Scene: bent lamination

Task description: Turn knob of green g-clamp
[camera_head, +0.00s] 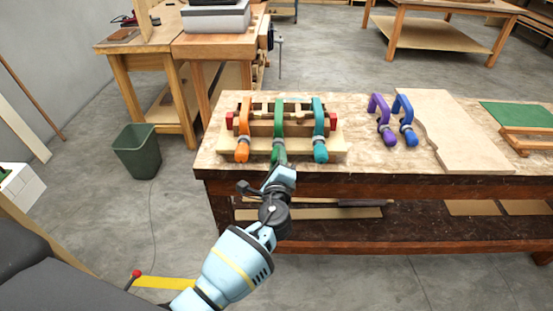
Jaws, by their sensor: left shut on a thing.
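The gripper and wrist hide most of the knob. My right gripper is not in view.
A green bin (137,152) stands on the floor at left. The bench's front edge lies just below my gripper.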

